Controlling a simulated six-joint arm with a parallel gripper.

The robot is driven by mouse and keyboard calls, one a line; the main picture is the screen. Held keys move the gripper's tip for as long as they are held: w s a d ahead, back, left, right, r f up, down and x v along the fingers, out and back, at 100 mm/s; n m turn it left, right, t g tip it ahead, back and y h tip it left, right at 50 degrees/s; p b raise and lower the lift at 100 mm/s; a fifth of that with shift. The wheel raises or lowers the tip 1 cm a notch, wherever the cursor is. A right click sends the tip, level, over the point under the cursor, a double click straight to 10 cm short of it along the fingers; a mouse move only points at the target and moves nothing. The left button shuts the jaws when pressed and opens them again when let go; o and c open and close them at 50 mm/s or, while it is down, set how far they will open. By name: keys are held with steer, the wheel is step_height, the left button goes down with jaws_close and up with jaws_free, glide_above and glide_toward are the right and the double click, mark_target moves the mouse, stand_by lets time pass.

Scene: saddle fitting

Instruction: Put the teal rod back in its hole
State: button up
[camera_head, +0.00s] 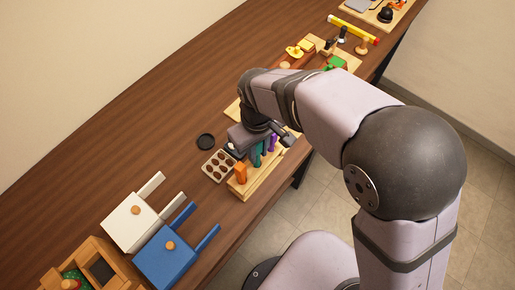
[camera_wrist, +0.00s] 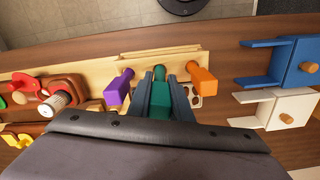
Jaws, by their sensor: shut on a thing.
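The teal rod (camera_wrist: 160,103) shows between the two fingers of my gripper (camera_wrist: 162,88) in the wrist view, which are shut on it. Its rounded teal end points toward the pale wooden rack (camera_wrist: 100,66). In the head view the teal rod (camera_head: 257,157) shows upright at the rack, just below my gripper (camera_head: 255,146). A purple piece (camera_wrist: 118,92) stands on one side of it and an orange piece (camera_wrist: 203,80) on the other. The hole is hidden, and I cannot tell whether the rod's lower end is in it or above it.
White (camera_head: 130,222) and blue (camera_head: 165,258) blocks with prongs stand farther off. Bare brown table (camera_head: 110,120) lies behind them. The table's edge runs close to the rack.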

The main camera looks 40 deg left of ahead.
steer(key=shift+f+b, duration=1.05)
steer(key=shift+f, duration=0.8)
steer(key=o, duration=0.9)
steer(key=shift+o, duration=0.2)
steer(key=shift+r+b, duration=0.95)
steer(key=shift+r, duration=2.7)
